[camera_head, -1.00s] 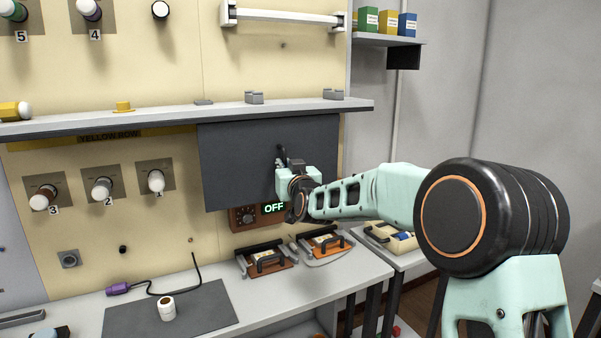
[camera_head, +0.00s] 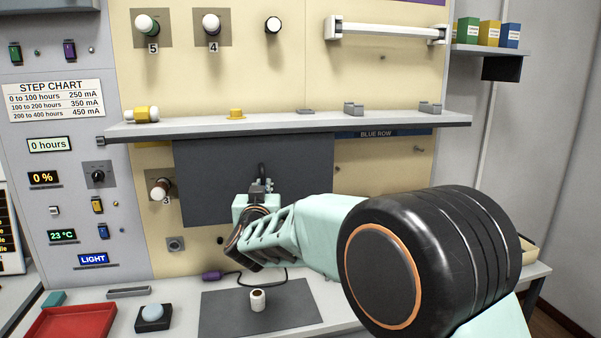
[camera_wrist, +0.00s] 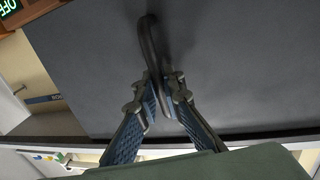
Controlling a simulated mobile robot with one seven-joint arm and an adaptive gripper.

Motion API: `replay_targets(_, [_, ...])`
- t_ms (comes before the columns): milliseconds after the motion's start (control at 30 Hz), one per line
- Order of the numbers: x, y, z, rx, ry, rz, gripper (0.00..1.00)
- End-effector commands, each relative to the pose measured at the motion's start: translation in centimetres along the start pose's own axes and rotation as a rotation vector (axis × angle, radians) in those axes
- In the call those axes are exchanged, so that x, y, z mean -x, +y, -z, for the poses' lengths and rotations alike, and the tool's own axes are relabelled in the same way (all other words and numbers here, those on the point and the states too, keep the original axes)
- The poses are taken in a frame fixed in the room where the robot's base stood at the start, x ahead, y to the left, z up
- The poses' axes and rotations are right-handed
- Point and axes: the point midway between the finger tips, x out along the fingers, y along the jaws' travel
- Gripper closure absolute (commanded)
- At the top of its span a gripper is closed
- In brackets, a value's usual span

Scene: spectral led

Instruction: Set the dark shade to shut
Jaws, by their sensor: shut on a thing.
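The dark shade (camera_head: 215,172) is a flat dark grey panel hanging below the shelf on the cream board. It covers the spots right of the lamp numbered 3 and fills most of the wrist view (camera_wrist: 230,60). A black curved handle (camera_wrist: 150,45) stands out from its face; its top also shows in the head view (camera_head: 262,170). My gripper (camera_head: 258,192) is at the panel's lower middle. In the wrist view its two ridged fingers (camera_wrist: 163,100) are shut on the handle. My arm hides the panel's lower right part in the head view.
The shelf (camera_head: 290,126) runs just above the shade, with small grey clips and a yellow knob on it. Lamp 3 (camera_head: 160,189) sits at the shade's left edge.

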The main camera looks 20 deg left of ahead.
Motion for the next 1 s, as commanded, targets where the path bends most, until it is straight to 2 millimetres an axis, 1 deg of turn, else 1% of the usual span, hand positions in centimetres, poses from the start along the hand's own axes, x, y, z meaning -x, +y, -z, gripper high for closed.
replay_targets(33, [0.5, -2.5, 0.4, -0.001, -0.006, 0.013, 1.00])
replay_targets(100, [1.0, -4.6, 0.4, 0.000, -0.005, 0.013, 1.00])
replay_targets(200, [1.5, -7.3, 0.3, 0.000, -0.005, 0.012, 1.00])
replay_targets(300, [2.0, -9.5, 0.2, 0.000, -0.004, 0.011, 1.00])
replay_targets(400, [2.3, -11.3, 0.2, -0.001, -0.003, 0.010, 1.00])
replay_targets(600, [2.7, -13.2, 0.1, -0.001, -0.002, 0.008, 1.00])
replay_targets(767, [2.8, -13.7, 0.0, -0.001, -0.001, 0.007, 1.00])
replay_targets(1000, [2.8, -13.8, 0.1, -0.002, 0.000, 0.009, 1.00])
